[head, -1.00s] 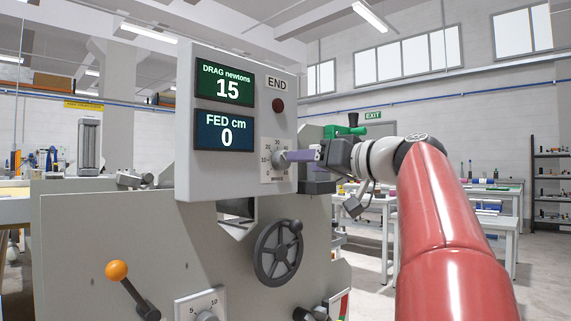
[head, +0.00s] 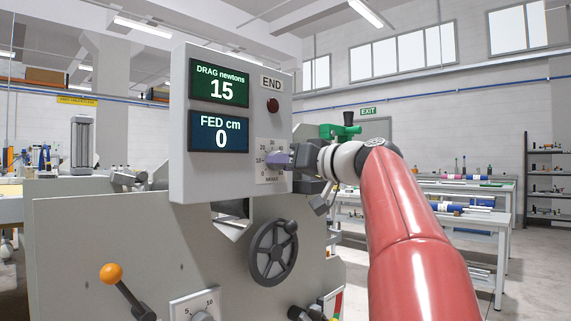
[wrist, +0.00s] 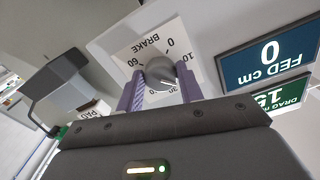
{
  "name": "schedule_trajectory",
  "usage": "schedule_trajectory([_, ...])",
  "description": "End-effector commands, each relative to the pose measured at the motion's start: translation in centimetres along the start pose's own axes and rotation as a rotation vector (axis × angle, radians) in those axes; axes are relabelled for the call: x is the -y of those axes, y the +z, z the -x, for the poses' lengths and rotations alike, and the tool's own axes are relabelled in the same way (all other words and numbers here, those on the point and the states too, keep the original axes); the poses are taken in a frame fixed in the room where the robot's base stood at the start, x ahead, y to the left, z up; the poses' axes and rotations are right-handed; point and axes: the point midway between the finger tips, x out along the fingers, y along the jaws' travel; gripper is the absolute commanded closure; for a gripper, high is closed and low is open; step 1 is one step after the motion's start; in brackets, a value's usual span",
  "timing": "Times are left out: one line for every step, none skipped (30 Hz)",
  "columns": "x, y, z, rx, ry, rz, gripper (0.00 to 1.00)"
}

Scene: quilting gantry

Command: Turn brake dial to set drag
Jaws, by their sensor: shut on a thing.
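The brake dial is a grey round knob (wrist: 160,70) on a white scale plate marked BRAKE (head: 268,147), low on the right of the light-grey panel. My gripper (head: 276,160) is shut on the dial. In the wrist view its purple fingers (wrist: 158,88) lie on either side of the knob. In the head view the fingers largely hide the knob. The green drag readout (head: 219,84) shows 15 newtons. The pointer's exact setting is hard to read.
The blue readout (head: 221,132) shows FED 0 cm. A dark red END button (head: 272,106) sits above the dial. A black handwheel (head: 273,252) and an orange-knobbed lever (head: 110,273) stand out below. A green-topped device (head: 340,131) is behind my gripper.

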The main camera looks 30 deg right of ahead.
Motion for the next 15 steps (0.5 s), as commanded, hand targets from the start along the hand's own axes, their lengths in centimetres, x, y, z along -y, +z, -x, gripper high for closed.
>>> schedule_trajectory([-0.01,0.0,0.01,0.0,0.0,0.0,0.86])
schedule_trajectory([-0.01,0.0,0.01,0.0,0.0,0.0,0.86])
schedule_trajectory([-0.01,0.0,0.01,0.0,0.0,-0.001,0.86])
schedule_trajectory([-0.01,0.0,0.01,0.0,0.0,-0.002,0.86])
schedule_trajectory([-0.01,0.01,0.01,0.0,0.0,-0.004,0.86])
schedule_trajectory([0.0,0.01,0.01,0.0,0.0,-0.009,0.86])
schedule_trajectory([0.0,0.01,0.01,0.0,0.0,-0.014,0.86])
schedule_trajectory([0.01,0.0,0.01,0.0,0.0,-0.021,0.86])
schedule_trajectory([0.02,0.0,0.0,0.0,0.0,-0.031,0.86])
schedule_trajectory([0.03,0.01,0.0,0.0,0.0,-0.042,0.86])
schedule_trajectory([0.05,0.01,-0.01,0.001,0.0,-0.055,0.86])
schedule_trajectory([0.08,0.01,-0.03,0.001,-0.001,-0.073,0.86])
schedule_trajectory([0.09,0.01,-0.03,0.001,-0.001,-0.09,0.86])
schedule_trajectory([0.08,0.0,-0.02,0.001,-0.001,-0.107,0.86])
schedule_trajectory([0.09,-0.01,-0.01,0.001,0.0,-0.132,0.86])
